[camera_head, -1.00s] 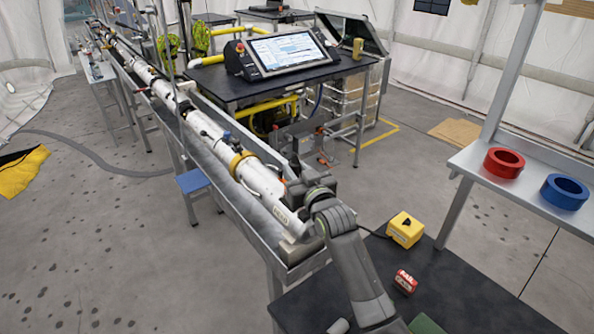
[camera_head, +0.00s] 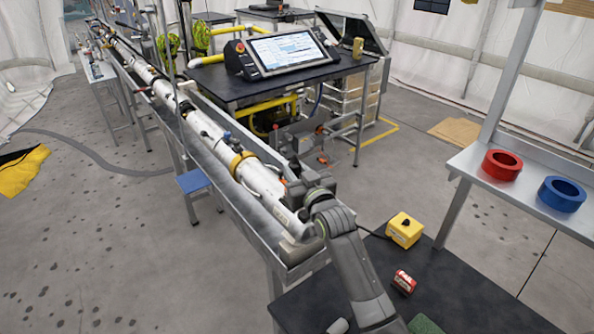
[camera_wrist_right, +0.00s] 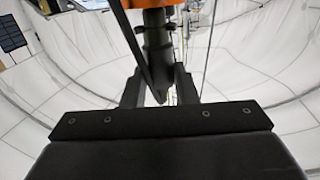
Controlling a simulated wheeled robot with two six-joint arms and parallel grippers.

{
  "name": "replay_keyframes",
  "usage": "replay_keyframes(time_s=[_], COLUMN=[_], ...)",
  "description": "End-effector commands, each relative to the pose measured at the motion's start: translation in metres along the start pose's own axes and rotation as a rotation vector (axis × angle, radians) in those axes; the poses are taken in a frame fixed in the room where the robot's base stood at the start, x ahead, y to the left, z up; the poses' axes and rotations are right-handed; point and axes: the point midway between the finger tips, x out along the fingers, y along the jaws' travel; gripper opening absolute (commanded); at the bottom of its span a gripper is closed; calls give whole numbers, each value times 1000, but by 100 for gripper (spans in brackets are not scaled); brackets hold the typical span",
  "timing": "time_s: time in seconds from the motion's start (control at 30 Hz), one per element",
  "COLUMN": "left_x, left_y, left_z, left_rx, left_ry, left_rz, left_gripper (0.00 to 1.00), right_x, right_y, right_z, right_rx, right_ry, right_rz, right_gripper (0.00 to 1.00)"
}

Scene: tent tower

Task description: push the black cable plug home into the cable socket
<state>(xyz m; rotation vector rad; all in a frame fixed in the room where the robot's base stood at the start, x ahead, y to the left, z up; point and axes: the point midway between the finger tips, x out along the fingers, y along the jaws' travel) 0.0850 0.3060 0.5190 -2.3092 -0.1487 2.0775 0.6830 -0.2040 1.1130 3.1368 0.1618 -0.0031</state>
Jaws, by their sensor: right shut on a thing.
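My right gripper (camera_head: 299,184) is at the near end of the long white tube (camera_head: 262,180), over its metal trough. In the right wrist view my right gripper (camera_wrist_right: 160,92) is shut on the dark, slim body of the black cable plug (camera_wrist_right: 157,45). An orange part (camera_wrist_right: 150,4) shows at the top edge of that view, just beyond the plug. The cable socket cannot be told apart clearly, and I cannot tell how deep the plug sits. My left gripper is not in view.
The metal trough (camera_head: 241,209) runs from the far left to the black table (camera_head: 435,285). A yellow box (camera_head: 404,230) and a small red item (camera_head: 403,282) are on that table. A desk with a screen (camera_head: 287,51) stands behind the tube.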

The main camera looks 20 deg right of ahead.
Motion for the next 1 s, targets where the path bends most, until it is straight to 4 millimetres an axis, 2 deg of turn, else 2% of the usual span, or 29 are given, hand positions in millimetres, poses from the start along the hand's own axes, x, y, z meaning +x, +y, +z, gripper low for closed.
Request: replay_keyframes(time_s=[0.33,1.0], left_x=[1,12], left_y=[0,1], left_z=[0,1], left_rx=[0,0], left_ry=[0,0], left_rz=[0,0], left_gripper=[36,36], right_x=[0,0], right_y=[0,0], right_z=[1,18], right_rx=[1,1], right_ry=[1,2], right_rz=[0,0], right_gripper=[3,3])
